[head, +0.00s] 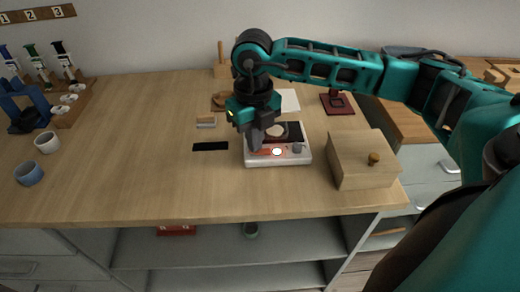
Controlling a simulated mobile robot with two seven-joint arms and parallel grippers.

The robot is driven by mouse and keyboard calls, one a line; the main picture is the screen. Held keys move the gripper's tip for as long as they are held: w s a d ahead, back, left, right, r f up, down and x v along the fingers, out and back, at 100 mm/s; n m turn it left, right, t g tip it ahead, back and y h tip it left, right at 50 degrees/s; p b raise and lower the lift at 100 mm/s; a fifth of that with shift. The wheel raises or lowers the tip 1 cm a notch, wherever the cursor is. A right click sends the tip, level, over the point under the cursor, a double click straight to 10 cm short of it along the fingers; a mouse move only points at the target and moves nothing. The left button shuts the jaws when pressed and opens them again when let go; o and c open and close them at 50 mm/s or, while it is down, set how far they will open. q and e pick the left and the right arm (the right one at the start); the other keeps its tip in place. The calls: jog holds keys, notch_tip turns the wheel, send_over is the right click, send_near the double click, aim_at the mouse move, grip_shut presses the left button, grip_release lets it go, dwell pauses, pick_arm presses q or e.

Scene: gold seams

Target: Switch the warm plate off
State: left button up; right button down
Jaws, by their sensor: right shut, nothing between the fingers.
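The warm plate (304,158) is a small white box with a dark top, near the middle of the table. A pale round thing (276,130) lies on its dark top. On its front part are a glowing red-and-white light (277,152) and a grey knob (297,148). My right gripper (256,146) points down at the left front part of the warm plate. It is shut and empty, and its tips hide that part. I cannot tell whether the tips touch it. My left gripper is not in view.
A black strip (210,146) lies to the left. The front left tabletop (140,170) is clear.

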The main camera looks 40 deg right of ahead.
jog(key=shift+f, duration=0.3)
jog(key=shift+r, duration=0.1)
jog(key=shift+r+p, duration=2.35)
jog(key=shift+r, duration=1.15)
